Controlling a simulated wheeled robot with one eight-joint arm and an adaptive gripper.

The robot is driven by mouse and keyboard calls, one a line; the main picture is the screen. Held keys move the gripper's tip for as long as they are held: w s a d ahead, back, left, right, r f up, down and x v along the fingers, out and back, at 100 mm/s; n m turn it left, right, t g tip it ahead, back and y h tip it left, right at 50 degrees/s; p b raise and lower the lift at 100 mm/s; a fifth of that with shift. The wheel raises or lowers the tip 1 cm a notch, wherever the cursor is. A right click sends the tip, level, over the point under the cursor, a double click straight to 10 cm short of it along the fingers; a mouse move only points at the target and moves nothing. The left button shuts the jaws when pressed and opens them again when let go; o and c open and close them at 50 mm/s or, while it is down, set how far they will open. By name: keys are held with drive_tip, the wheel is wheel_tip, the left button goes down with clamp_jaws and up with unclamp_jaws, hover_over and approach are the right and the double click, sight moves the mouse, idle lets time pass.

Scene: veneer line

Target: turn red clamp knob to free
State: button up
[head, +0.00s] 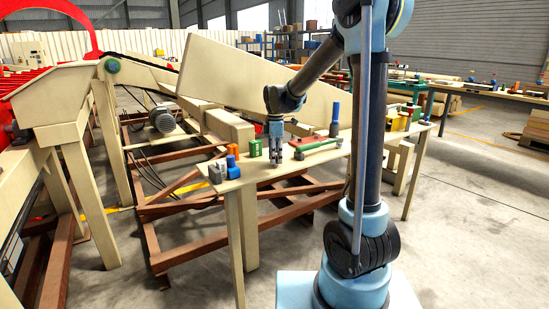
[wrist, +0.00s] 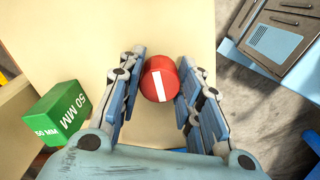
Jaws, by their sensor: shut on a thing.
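The red clamp knob (wrist: 172,78) is round with a white bar on its top. In the wrist view it sits between my gripper's two fingers, and the bar runs nearly upright in the picture, leaning a little to the left at its top. My gripper (wrist: 160,90) is shut on the knob, one finger against each side. In the head view my gripper (head: 276,155) points down at the pale bench (head: 262,176), and the knob cannot be made out there. The rest of the clamp is hidden.
A green block marked 50 MM (wrist: 62,115) stands left of my gripper in the wrist view. Blue and grey pieces (head: 232,168) stand at the bench's left corner. A long green tool (head: 318,144) and a blue-topped cylinder (head: 335,120) are to the right.

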drive_tip(key=o, duration=1)
drive_tip(key=shift+s, duration=0.1)
drive_tip(key=shift+o, duration=0.2)
wheel_tip(320, 180, up, 12)
drive_tip(key=s+d+f+m, duration=0.1)
drive_tip(key=s+d+m, duration=0.4)
drive_tip(key=s+d, duration=0.4)
drive_tip(key=s+d+f+m+t, duration=0.1)
drive_tip(key=s+d+f+m, duration=0.5)
drive_tip(key=s, duration=0.5)
drive_tip(key=s+d+f+m+t, duration=0.1)
drive_tip(key=s+d+f+m, duration=0.5)
drive_tip(key=s+f, duration=0.5)
drive_tip(key=m, duration=0.2)
drive_tip(key=shift+s+f+m, duration=0.2)
drive_tip(key=shift+s+m, duration=0.05)
drive_tip(key=shift+m, duration=0.05)
